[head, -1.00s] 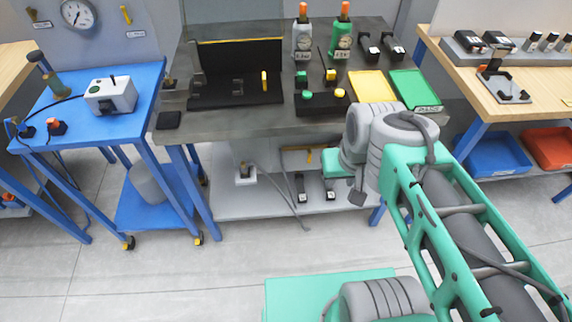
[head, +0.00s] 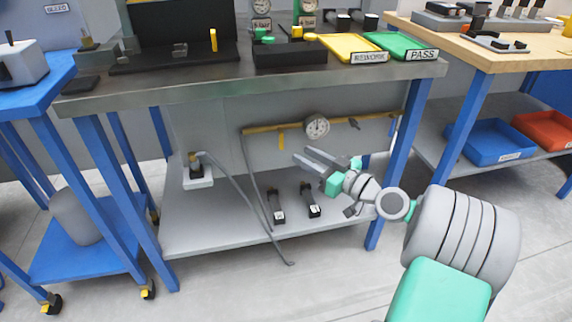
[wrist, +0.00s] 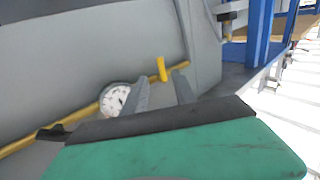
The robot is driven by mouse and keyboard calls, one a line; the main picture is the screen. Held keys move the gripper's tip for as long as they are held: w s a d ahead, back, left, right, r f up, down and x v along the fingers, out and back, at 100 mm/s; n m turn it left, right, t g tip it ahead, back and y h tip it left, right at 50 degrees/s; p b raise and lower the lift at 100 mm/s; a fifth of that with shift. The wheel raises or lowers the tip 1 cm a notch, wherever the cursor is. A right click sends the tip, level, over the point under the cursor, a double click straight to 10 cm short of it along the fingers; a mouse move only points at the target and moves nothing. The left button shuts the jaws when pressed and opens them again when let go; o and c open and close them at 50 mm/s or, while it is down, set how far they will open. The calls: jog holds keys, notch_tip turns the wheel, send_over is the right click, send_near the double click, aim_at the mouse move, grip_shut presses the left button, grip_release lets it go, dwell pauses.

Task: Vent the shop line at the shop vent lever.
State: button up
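A brass-yellow pipe (head: 262,129) runs along the panel under the bench. A short yellow lever (head: 282,141) hangs down from it, left of a round dial gauge (head: 317,126). A dark handle (head: 354,124) sits right of the gauge. No label shows which one is the shop vent lever. My gripper (head: 301,153) is open and empty under the bench, its fingers pointing left toward the panel. The wrist view is upside down: the yellow lever (wrist: 161,68) appears between and beyond the two fingertips (wrist: 159,77), apart from them, with the gauge (wrist: 115,98) to the left.
The steel bench top (head: 150,88) overhangs the arm. Blue bench legs (head: 395,165) stand close right of my gripper. A blue cart (head: 75,250) stands at left.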

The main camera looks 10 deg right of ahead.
aim_at(283, 143)
jog(key=b+x, duration=0.1)
jog(key=x, duration=0.6)
jog(key=shift+w+a+r+b, duration=0.15)
jog(key=shift+a+r+b, duration=0.05)
jog(key=shift+a+b, duration=0.1)
jog(key=shift+c, duration=0.3)
grip_shut()
